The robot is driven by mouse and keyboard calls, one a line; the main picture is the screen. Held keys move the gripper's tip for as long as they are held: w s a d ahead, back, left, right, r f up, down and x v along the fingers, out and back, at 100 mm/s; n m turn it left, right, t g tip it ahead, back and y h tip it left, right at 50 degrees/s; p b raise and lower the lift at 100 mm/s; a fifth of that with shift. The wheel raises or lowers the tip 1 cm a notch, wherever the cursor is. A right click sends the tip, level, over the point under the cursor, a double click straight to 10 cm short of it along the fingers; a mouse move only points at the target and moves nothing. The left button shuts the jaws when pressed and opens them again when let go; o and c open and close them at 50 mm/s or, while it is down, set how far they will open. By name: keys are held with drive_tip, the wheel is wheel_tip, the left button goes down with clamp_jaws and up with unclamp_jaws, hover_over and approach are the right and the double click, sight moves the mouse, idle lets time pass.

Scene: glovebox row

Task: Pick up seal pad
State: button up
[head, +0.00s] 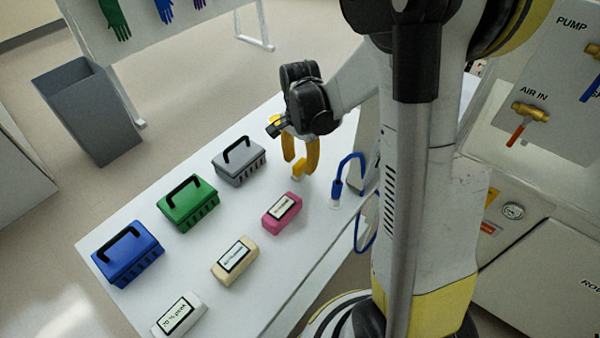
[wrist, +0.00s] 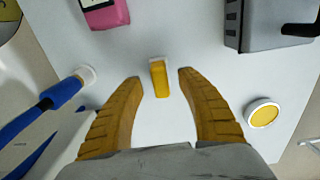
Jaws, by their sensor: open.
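A small yellow block with a white end, which looks like the seal pad (wrist: 159,80), lies on the white bench. In the wrist view it sits centred between my fingertips, with clear space on both sides. My gripper (wrist: 161,76) is open and empty, its two yellow fingers pointing at the block. In the head view my gripper (head: 298,167) hangs over the far part of the bench, and the fingers partly hide the block. A round yellow disc with a white rim (wrist: 263,114) lies to the right of my fingers in the wrist view.
A pink labelled block (head: 282,213) and a grey caddy (head: 239,162) stand nearby. Green (head: 188,205) and blue (head: 128,258) caddies and a cream block (head: 233,262) are farther along. A blue hose (wrist: 50,105) with a white end lies left of my fingers.

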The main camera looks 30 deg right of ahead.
sight(300, 162)
wheel_tip(300, 162, down, 2)
drive_tip(key=shift+f, duration=0.1)
clamp_jaws()
drive_tip(key=shift+r, duration=0.2)
wheel_tip(300, 162, up, 10)
drive_tip(key=p, duration=0.4)
drive_tip(key=shift+r, duration=0.1)
idle(0.4)
